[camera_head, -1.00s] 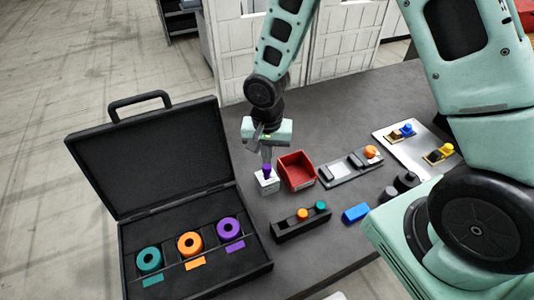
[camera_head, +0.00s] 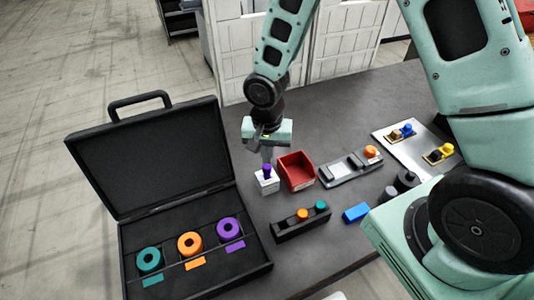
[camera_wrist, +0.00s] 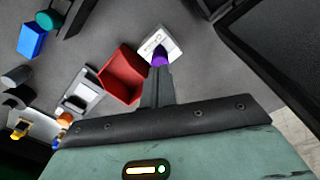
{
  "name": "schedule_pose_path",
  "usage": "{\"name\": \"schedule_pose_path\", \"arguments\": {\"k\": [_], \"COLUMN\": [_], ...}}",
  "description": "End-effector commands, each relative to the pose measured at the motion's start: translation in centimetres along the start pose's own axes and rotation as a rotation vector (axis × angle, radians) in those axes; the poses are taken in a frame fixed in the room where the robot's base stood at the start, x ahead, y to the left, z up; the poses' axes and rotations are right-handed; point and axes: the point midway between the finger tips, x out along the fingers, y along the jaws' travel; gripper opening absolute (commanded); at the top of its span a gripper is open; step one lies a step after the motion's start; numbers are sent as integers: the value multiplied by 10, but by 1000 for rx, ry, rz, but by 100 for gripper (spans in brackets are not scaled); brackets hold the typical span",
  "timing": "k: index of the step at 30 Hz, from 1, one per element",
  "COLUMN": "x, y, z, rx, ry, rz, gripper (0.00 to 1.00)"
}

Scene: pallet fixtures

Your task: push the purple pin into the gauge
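The purple pin (camera_head: 267,171) stands upright at the top of the small white gauge block (camera_head: 268,184) on the dark table. In the wrist view the purple pin (camera_wrist: 160,58) shows at my fingertips, over the white gauge (camera_wrist: 173,43), which has dark markings on its face. My gripper (camera_head: 266,161) points straight down above the gauge. Its fingers are close together at the pin's upper end and look shut on it. The fingers hide part of the pin. How deep the pin sits in the gauge is hard to tell.
A red bin (camera_head: 297,170) stands just right of the gauge. An open black case (camera_head: 196,274) with teal, orange and purple rings is at left. A black rack (camera_head: 300,222), a grey fixture (camera_head: 350,167), a blue block (camera_head: 356,212) and a metal plate (camera_head: 417,150) lie to the right.

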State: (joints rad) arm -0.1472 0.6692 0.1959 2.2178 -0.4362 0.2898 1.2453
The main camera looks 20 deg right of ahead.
Motion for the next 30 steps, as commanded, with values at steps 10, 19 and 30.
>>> {"name": "schedule_pose_path", "arguments": {"k": [10,19,30], "x": [1,10,16], "y": [0,0,0], "z": [0,0,0], "rx": [0,1,0], "ry": [0,0,0], "rz": [0,0,0], "gripper": [0,0,0]}}
